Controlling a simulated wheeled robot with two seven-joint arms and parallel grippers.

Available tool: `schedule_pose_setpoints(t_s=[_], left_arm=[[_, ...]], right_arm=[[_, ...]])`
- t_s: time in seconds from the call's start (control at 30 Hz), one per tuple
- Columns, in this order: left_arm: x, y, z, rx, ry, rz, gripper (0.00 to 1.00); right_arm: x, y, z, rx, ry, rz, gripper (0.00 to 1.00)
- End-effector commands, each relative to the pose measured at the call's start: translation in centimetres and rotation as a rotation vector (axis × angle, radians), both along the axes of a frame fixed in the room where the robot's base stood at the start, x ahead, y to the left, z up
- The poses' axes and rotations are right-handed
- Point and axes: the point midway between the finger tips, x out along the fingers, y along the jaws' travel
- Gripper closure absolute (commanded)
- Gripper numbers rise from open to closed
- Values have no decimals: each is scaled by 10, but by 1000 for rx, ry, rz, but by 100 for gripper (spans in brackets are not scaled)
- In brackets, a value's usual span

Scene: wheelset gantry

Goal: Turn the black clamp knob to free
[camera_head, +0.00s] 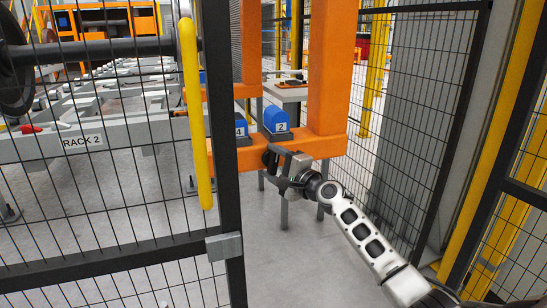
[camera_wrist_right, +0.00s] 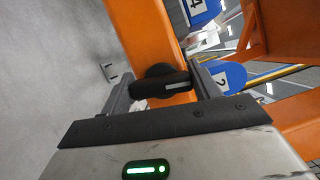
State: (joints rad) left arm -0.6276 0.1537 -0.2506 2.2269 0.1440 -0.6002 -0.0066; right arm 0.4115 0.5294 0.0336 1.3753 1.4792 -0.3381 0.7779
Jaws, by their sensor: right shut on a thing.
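The black clamp knob (camera_wrist_right: 155,86) is a short bar on a round hub, set on the face of an orange beam (camera_wrist_right: 143,32). A pale line marks one end of the bar. In the right wrist view my right gripper (camera_wrist_right: 163,90) has one finger at each end of the bar and is shut on it. In the head view the right gripper (camera_head: 280,165) is at the front of the orange beam (camera_head: 240,158), and the knob is mostly hidden by it. My left gripper is not in view.
Two blue blocks, labelled 4 (camera_head: 241,130) and 2 (camera_head: 277,120), sit by the orange post (camera_head: 328,70). A mesh gate with a yellow handle (camera_head: 194,110) stands left of my right arm. Mesh fencing (camera_head: 420,120) stands on the right. Grey floor (camera_head: 300,270) is clear below.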

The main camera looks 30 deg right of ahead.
Motion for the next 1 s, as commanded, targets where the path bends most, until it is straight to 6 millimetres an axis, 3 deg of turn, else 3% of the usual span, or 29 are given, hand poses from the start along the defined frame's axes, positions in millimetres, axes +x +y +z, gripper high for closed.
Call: schedule_pose_setpoints(t_s=[0.4, 1.0], left_arm=[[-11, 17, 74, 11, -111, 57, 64], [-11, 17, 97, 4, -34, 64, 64]], right_arm=[[0, 0, 3, -390, 98, 2, 61], [-1, 0, 0, -842, 206, 3, 61]])
